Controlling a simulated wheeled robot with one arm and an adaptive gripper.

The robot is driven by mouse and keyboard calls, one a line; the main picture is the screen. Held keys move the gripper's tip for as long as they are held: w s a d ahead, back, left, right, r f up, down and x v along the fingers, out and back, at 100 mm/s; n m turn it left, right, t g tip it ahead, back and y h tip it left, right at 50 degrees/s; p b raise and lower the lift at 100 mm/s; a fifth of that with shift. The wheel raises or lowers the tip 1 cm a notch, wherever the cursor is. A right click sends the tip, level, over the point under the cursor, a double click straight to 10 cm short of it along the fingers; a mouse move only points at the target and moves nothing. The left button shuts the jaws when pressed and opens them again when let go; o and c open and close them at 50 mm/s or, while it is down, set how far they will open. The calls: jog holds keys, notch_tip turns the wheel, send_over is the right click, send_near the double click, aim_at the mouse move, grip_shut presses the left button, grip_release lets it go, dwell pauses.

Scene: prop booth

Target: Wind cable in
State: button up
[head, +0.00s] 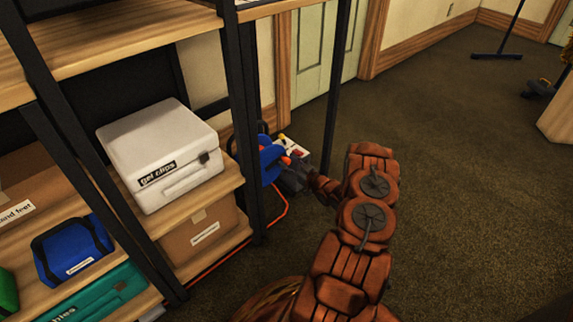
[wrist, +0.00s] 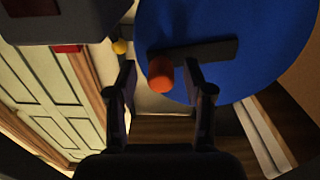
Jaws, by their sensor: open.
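The cable reel stands on the floor past the shelf post, its blue drum (head: 268,158) partly hidden by my gripper. In the wrist view, the blue drum face (wrist: 262,72) fills the upper right. A dark crank arm (wrist: 212,50) lies across it and ends in an orange knob (wrist: 160,76). My gripper (wrist: 161,72) is open, with the orange knob between its fingertips and a gap visible on each side. An orange-red cable (head: 285,208) runs from the reel along the floor, around the post and under the shelf.
A shelf rack with dark posts (head: 241,110) stands at left. It holds a white case (head: 160,150), a cardboard box (head: 190,238) and a blue bag (head: 72,250). A pale green door (head: 310,60) is behind the reel.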

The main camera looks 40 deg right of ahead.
jog(key=shift+w, duration=0.45)
jog(key=shift+c, duration=0.2)
grip_shut()
